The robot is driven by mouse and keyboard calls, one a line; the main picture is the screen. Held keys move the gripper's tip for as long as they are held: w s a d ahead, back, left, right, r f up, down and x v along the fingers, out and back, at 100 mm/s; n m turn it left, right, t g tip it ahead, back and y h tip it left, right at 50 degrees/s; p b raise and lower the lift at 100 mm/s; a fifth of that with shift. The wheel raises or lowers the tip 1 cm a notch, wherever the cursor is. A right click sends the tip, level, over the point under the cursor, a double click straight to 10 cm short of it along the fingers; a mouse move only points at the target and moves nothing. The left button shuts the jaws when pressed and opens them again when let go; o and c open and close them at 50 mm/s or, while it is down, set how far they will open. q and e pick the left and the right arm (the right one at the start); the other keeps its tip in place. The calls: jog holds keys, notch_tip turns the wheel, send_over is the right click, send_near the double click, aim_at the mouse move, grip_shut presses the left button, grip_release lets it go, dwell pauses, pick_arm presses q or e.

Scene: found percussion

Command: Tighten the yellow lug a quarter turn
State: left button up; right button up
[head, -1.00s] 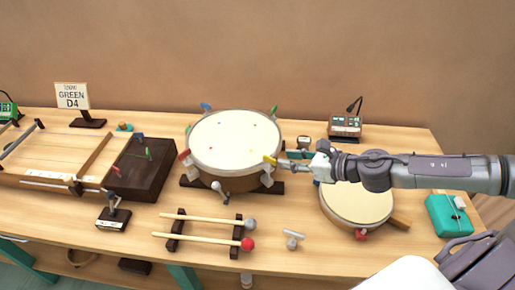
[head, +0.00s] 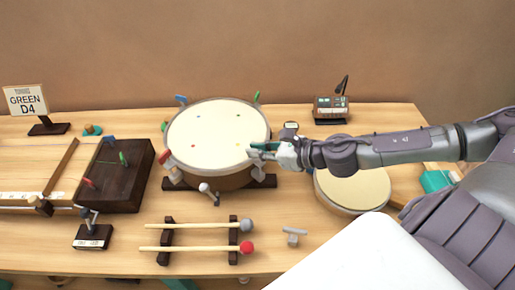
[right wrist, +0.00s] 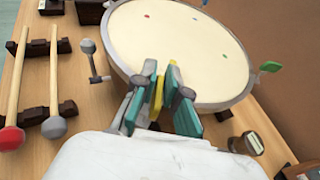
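The yellow lug (right wrist: 158,94) stands on the near right rim of the big drum (head: 218,133). In the head view my right gripper (head: 262,151) is at that rim and hides most of the lug. In the right wrist view, the teal finger pads of my right gripper (right wrist: 159,92) stand on both sides of the yellow lug, very close to it. I cannot tell whether they press on it. The drum also has a red lug (head: 166,158), a blue lug (head: 181,100) and a green lug (head: 257,97). My left gripper is out of view.
A smaller drum (head: 352,188) sits under my right forearm. Two mallets (head: 195,227) lie on a dark rack in front, beside a small grey T-shaped piece (head: 293,236). A dark wooden box (head: 120,180) is at the left. A small device (head: 331,109) stands behind.

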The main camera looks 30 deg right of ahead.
grip_shut()
jog(key=shift+r+p, duration=0.2)
jog(key=shift+p, duration=0.2)
jog(key=shift+r+m+t+h+p, duration=0.1)
jog(key=shift+m+t+h+p, duration=0.35)
jog(key=shift+m+p, duration=0.25)
pick_arm(q)
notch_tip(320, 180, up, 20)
jog(key=p, duration=1.8)
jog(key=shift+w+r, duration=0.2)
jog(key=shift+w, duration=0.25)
pick_arm(e)
jog(key=m+g+h, duration=0.2)
jog(key=m+h, duration=0.3)
jog(key=m+g+h, duration=0.1)
jog(key=m+h, duration=0.4)
jog(key=h, duration=0.1)
jog(key=d+m+g+h, duration=0.1)
jog(key=m+g+h, duration=0.1)
jog(key=m+h, duration=0.4)
jog(key=shift+g, duration=0.35)
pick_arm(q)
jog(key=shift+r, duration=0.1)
pick_arm(e)
jog(key=shift+f+m, duration=0.2)
jog(key=shift+m, duration=0.1)
